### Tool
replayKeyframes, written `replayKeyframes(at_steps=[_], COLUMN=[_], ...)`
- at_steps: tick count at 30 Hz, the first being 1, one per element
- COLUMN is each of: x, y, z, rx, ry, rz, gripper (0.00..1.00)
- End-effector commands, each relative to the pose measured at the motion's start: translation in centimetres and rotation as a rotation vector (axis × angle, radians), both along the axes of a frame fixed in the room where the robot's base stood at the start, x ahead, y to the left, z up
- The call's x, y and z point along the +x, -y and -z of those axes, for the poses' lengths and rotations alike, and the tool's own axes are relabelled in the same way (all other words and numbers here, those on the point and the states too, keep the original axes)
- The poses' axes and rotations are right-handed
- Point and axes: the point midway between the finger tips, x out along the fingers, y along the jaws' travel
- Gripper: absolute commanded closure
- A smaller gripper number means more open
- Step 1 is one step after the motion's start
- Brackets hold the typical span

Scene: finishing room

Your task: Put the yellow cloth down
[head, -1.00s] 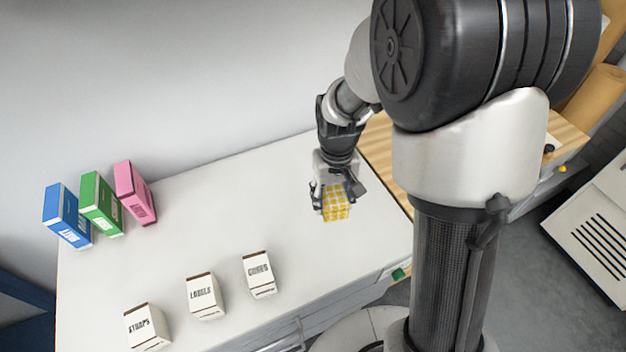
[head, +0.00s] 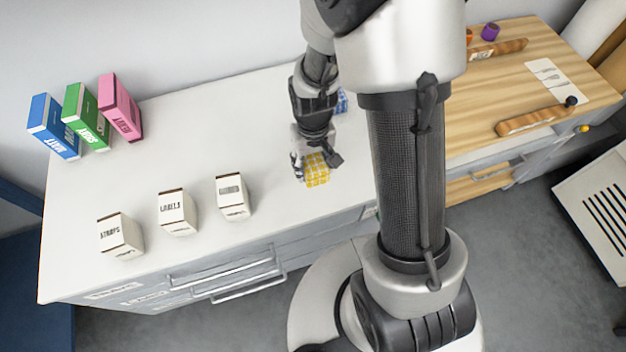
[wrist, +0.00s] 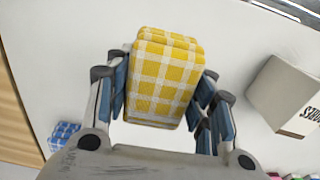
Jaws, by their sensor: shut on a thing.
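The yellow cloth (head: 317,171) is a folded, yellow-and-white checked bundle. My gripper (head: 312,160) is shut on it, over the white tabletop (head: 255,125) near its front edge. In the wrist view the yellow cloth (wrist: 165,75) stands between the two blue-padded fingers of my gripper (wrist: 163,95). I cannot tell whether its underside touches the table.
White boxes marked STRAPS (head: 120,237) and LABELS (head: 177,212), and a third white box (head: 232,198), stand to the left. Blue (head: 53,127), green (head: 86,117) and pink (head: 120,108) boxes stand at the back left. A blue checked cloth (head: 341,101) lies behind my gripper.

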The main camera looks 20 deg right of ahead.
Motion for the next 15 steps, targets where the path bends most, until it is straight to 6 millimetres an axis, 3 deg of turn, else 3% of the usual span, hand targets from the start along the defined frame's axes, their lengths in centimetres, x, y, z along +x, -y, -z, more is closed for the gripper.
replayKeyframes(at_steps=[1,10,15], x=[0.0,0.0,0.0], y=[0.0,0.0,0.0], z=[1.2,3.5,6.3], rx=[0.0,0.0,0.0], ry=[-0.001,-0.001,-0.001], rz=[0.0,0.0,0.0], gripper=[0.7,0.7,0.7])
